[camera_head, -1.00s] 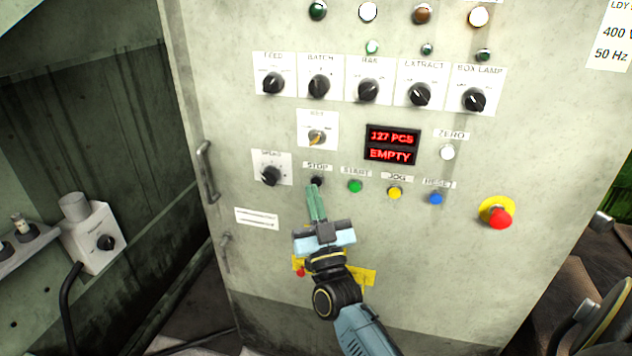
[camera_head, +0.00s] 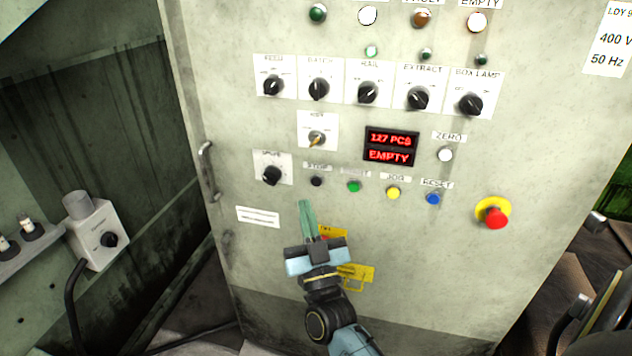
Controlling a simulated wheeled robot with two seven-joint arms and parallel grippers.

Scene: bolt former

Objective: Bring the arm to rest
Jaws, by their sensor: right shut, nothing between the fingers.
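My right gripper (camera_head: 305,208) is shut with nothing between its green fingers. It points up at the front of the control cabinet (camera_head: 520,140), below the black STOP button (camera_head: 316,181) and right of a white label (camera_head: 258,217). The fingertips are apart from the STOP button in the picture; I cannot tell how far they are from the panel. The gripper's wrist partly covers yellow stickers (camera_head: 358,272). My left gripper is not in view.
The panel carries a green button (camera_head: 354,186), a yellow one (camera_head: 393,193), a blue one (camera_head: 433,198) and a red emergency stop (camera_head: 495,216). A display (camera_head: 390,146) reads 127 PCS and EMPTY. A door handle (camera_head: 208,172) and a grey switch box (camera_head: 97,232) are at left.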

